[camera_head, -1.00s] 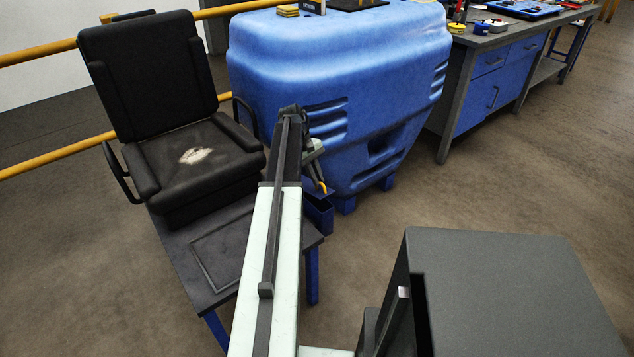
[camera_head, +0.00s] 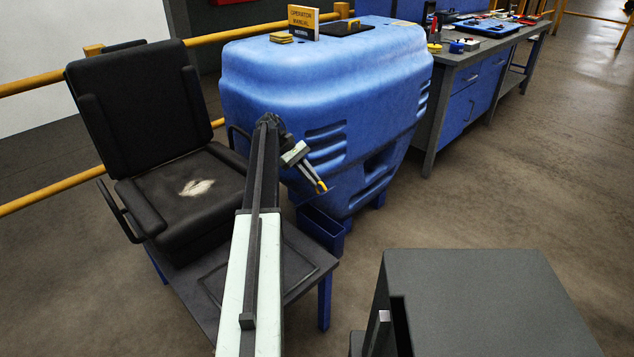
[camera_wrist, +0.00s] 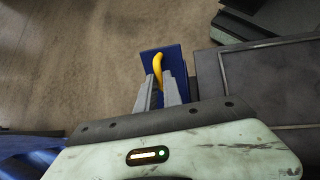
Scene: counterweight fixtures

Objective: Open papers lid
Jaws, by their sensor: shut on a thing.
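The papers box (camera_head: 321,228) is a small blue box at the side of the low dark bench in the head view, with its open top showing. The lid is a blue panel (camera_wrist: 176,61) with a yellow handle (camera_wrist: 157,67) in the wrist view. My gripper (camera_wrist: 157,86) is shut on this handle, with a finger on each side. In the head view my gripper (camera_head: 316,180) is above the box, with the yellow handle (camera_head: 321,187) at its fingertips. The lid looks raised off the box there, but its exact angle is hard to tell against the blue housing.
A black operator seat (camera_head: 195,190) stands on the bench (camera_head: 300,258) left of my arm. A large blue housing (camera_head: 310,85) rises behind the box. A grey block (camera_head: 475,300) is at front right. Open floor lies right of the box.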

